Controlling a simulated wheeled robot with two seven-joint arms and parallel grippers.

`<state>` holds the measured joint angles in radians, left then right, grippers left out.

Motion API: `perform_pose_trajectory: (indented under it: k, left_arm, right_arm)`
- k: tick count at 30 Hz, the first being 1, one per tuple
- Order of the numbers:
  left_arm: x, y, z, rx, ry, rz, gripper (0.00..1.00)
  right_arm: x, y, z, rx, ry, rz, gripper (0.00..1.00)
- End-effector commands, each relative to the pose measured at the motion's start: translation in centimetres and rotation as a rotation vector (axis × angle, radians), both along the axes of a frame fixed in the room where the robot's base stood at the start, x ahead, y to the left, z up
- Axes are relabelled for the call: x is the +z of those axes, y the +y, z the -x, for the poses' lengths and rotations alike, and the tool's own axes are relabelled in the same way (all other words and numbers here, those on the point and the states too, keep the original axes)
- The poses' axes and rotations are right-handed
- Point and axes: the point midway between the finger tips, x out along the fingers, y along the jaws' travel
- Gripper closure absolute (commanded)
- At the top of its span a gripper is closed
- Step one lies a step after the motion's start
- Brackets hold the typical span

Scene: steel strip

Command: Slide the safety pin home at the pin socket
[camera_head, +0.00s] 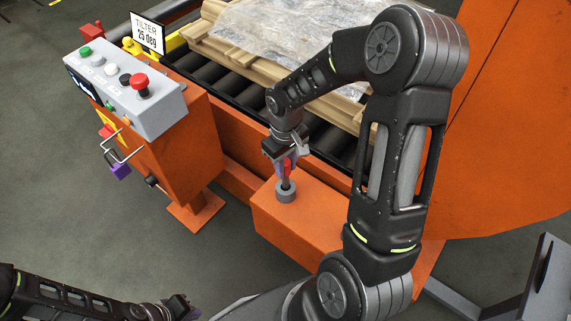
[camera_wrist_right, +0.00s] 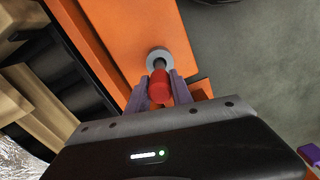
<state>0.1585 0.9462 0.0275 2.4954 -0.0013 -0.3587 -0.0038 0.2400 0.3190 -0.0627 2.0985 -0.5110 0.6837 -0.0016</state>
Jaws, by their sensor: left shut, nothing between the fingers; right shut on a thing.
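The safety pin (camera_head: 287,166) has a red head and stands upright over the grey round pin socket (camera_head: 286,191) on an orange block. My right gripper (camera_head: 280,169) is shut on the red head. In the right wrist view the red pin head (camera_wrist_right: 160,88) is between the purple fingers (camera_wrist_right: 160,90), and a grey shank runs from it to the grey socket ring (camera_wrist_right: 159,58). How deep the shank sits is hidden. My left gripper (camera_head: 186,311) is shut and empty at the bottom edge, far from the socket.
The orange machine carries black rollers (camera_head: 212,76) with a wooden pallet (camera_head: 250,50) under plastic film. A control box (camera_head: 125,88) with a red button stands at the left, beside a sign (camera_head: 147,34) reading "TILTER 25 deg".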

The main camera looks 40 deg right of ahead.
Motion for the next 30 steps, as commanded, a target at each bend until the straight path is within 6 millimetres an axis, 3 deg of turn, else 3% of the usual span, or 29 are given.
perform_pose_trajectory:
  k: [30]
  left_arm:
    - [-2.1, 0.0, 0.0, 0.0, 0.0, 0.0, 1.0]
  right_arm:
    - [-2.6, 0.0, 0.0, 0.0, 0.0, 0.0, 1.0]
